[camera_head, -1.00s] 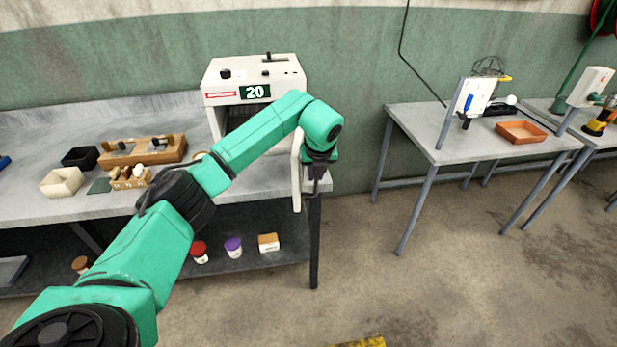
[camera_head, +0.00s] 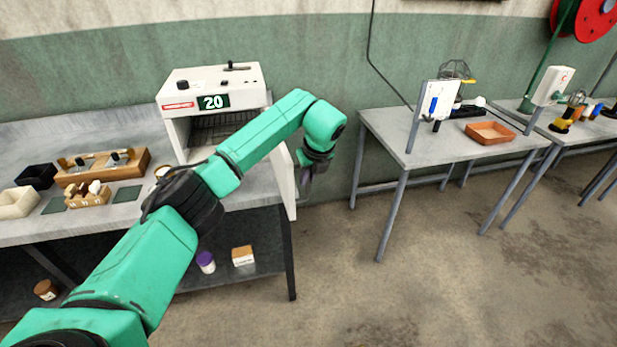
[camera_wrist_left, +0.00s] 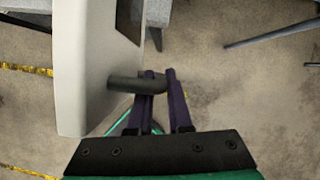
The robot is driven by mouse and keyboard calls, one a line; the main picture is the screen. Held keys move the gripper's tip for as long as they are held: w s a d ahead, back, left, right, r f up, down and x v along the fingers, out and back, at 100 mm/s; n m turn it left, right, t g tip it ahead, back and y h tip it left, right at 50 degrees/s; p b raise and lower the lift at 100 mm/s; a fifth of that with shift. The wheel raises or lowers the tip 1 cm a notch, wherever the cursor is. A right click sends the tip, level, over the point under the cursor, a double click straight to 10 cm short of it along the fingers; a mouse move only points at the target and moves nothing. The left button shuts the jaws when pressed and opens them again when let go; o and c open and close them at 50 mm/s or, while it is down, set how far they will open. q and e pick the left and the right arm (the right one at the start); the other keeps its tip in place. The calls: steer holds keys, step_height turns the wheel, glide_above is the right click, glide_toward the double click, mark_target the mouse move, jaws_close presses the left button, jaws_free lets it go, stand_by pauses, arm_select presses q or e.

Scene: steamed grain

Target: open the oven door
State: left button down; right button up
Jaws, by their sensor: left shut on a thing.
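The white oven (camera_head: 213,92), marked 20, stands on the grey bench. Its front is open and a wire rack shows inside. The oven door (camera_head: 284,172) is swung out to the right of the opening, in front of the bench edge. My left gripper (camera_head: 307,178) is at the door's outer right side, partly hidden by its own wrist. In the left wrist view the door (camera_wrist_left: 82,65) fills the left, and its dark handle (camera_wrist_left: 122,84) reaches between my left gripper's purple fingers (camera_wrist_left: 163,82), which are shut on it. My right gripper is not in view.
My left arm crosses the bench front. A wooden rack (camera_head: 90,172), a black box (camera_head: 36,176) and a white box (camera_head: 17,203) are left of the oven. A second table (camera_head: 400,135) stands right, with open floor between.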

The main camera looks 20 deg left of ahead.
arm_select(q)
steer(key=c, duration=0.8)
jaws_free()
steer(key=shift+w+a+r, duration=0.1)
steer(key=shift+a, duration=0.05)
steer(key=shift+c, duration=0.2)
steer(key=shift+r, duration=0.15)
steer(key=b+v, duration=0.3)
steer(key=v, duration=1.1)
